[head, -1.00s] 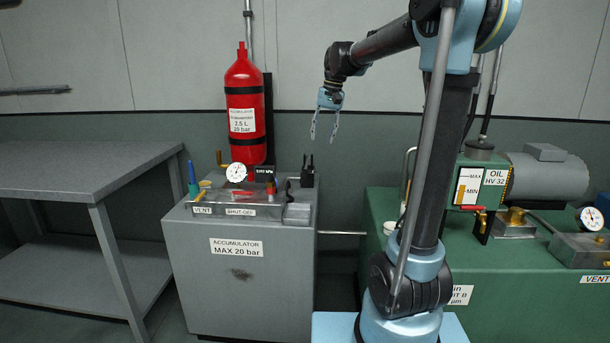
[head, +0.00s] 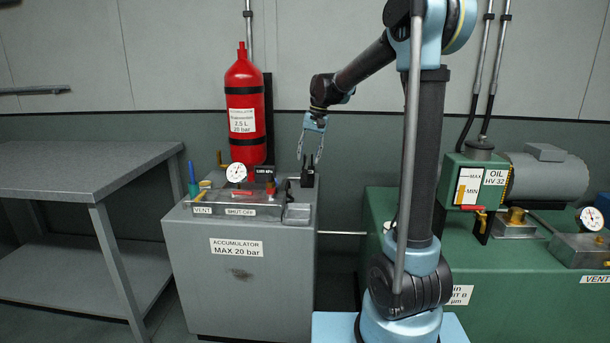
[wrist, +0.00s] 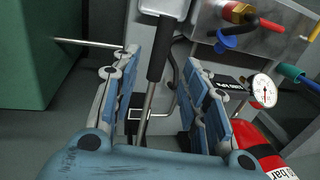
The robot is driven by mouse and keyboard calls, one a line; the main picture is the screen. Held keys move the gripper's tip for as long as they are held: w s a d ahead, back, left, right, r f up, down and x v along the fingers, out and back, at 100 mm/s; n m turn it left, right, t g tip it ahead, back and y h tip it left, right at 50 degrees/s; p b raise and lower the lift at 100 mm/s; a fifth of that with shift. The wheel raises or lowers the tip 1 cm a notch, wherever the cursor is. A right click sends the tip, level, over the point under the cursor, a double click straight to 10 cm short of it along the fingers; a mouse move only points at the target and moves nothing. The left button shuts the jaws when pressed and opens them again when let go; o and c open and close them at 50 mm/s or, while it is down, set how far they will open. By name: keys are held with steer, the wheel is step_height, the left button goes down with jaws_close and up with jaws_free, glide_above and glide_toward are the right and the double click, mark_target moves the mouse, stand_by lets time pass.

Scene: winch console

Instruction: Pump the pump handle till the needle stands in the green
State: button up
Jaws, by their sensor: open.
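In the head view my gripper (head: 311,150) points down just above a black forked bracket (head: 307,178) at the right of the accumulator console (head: 245,285). Its jaws are open and hold nothing. In the wrist view a pump handle (wrist: 160,50) with a black grip and a thin steel rod lies between the spread fingers, at a depth I cannot judge; the handle is hard to make out in the head view. A white round gauge (head: 237,172) stands on the console and also shows in the wrist view (wrist: 262,90). Its needle is too small to read surely.
A red accumulator bottle (head: 245,105) stands behind the console. Valves with blue, yellow and red handles sit left of the bracket. A grey bench (head: 85,170) is at left. A green oil unit (head: 520,265) with another gauge (head: 591,218) is at right.

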mark_target(305, 173)
steer(key=f, duration=0.2)
steer(key=a+f, duration=0.1)
steer(key=f, duration=0.4)
steer(key=shift+a+f, duration=0.25)
steer(key=shift+f, duration=0.1)
steer(key=shift+c, duration=0.2)
jaws_close()
